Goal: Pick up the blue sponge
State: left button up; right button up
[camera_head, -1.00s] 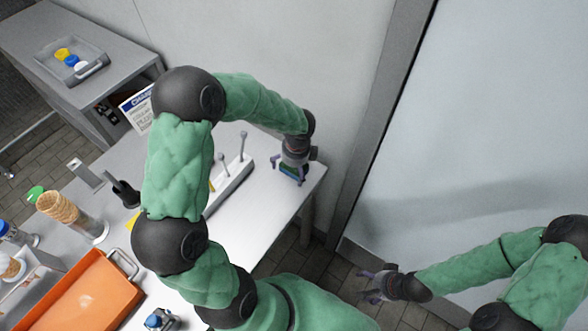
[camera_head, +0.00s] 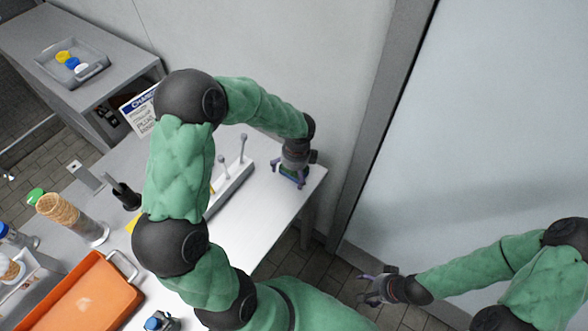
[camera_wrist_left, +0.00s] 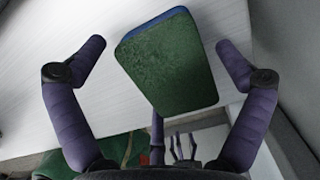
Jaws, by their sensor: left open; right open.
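The blue sponge (camera_wrist_left: 168,62) lies on the white table, with a green scouring face up and a blue edge showing in the left wrist view. My left gripper (camera_wrist_left: 155,62) is open, its purple fingers spread on both sides of the sponge and apart from it. In the head view the left gripper (camera_head: 291,178) is low over the table's far right corner and hides most of the sponge. My right gripper (camera_head: 372,288) is open and empty, off the table above the floor at the lower right.
A grey holder (camera_head: 232,188) with upright rods stands left of the left gripper. An orange tray (camera_head: 85,300), a cone stack (camera_head: 62,210) and jars are further left. A wall rises behind the table, and the table's right edge (camera_head: 300,205) is close.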

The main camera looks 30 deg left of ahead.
pick_arm(q)
jog(key=c, duration=0.6)
jog(key=shift+c, duration=0.2)
jog(key=shift+r, duration=0.6)
notch_tip(320, 180, up, 3)
jog(key=shift+f+p, duration=0.1)
jog(key=shift+p, duration=0.9)
jog(key=s+r, duration=0.1)
jog(key=s+d+r+p, duration=0.1)
jog(key=r, duration=0.1)
jog(key=s+d+r+p, duration=0.1)
jog(key=r, duration=0.1)
jog(key=shift+s+d+r, duration=0.15)
jog(key=shift+s+r, duration=0.05)
jog(key=shift+s, duration=0.15)
jog(key=s+d+r, duration=0.1)
jog(key=s, duration=0.1)
jog(key=s+d+r+p, duration=0.1)
jog(key=s+d, duration=0.1)
jog(key=s, duration=0.1)
jog(key=s+d+r+p, duration=0.1)
jog(key=s+d+r, duration=0.1)
jog(key=s, duration=0.1)
jog(key=shift+s, duration=0.1)
jog(key=shift+c, duration=0.2)
